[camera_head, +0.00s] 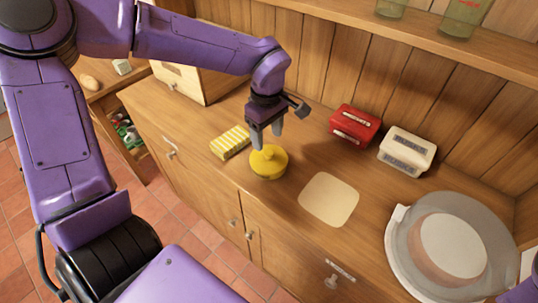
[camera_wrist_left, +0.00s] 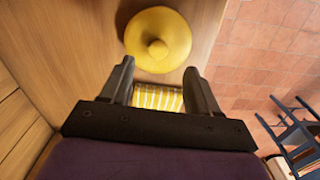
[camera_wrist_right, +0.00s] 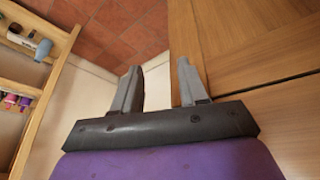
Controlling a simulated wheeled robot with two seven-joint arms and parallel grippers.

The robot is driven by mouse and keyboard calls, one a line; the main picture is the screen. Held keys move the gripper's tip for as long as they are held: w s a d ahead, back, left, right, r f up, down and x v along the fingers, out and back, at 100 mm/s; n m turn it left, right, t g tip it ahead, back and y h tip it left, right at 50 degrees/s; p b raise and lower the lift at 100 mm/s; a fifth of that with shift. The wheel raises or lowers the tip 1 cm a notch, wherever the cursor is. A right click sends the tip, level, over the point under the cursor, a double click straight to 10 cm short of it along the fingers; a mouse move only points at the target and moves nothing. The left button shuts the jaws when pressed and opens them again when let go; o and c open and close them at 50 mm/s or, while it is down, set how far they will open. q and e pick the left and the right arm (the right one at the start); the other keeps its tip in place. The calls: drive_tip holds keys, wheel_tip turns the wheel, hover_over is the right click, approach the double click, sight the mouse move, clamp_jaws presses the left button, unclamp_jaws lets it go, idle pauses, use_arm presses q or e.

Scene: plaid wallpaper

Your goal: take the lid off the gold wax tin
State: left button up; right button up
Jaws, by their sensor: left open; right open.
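The gold wax tin (camera_head: 268,163) is round and yellow, with a domed lid and a small knob on top. It stands upright on the wooden counter with the lid on. In the left wrist view its lid (camera_wrist_left: 158,42) shows from above, beyond the fingertips. My left gripper (camera_head: 266,138) points down just above the tin, open and empty; its fingers (camera_wrist_left: 160,78) are spread and apart from the knob. My right gripper (camera_wrist_right: 158,82) is open and empty in the right wrist view, away from the tin. Its fingers are out of the head view.
A yellow-striped box (camera_head: 230,142) lies close behind the tin to the left. A beige mat (camera_head: 329,199) is to the right. A red box (camera_head: 354,126), a white box (camera_head: 406,151) and a covered cake stand (camera_head: 398,250) are farther right. An open drawer (camera_head: 133,143) is at left.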

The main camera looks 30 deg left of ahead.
sight(269, 152)
use_arm(q)
wheel_tip(269, 152, down, 6)
drive_tip(key=shift+w+d+r+p, duration=0.1)
drive_tip(key=shift+w+d+p, duration=0.05)
drive_tip(key=shift+p, duration=0.2)
drive_tip(key=c, duration=1.1)
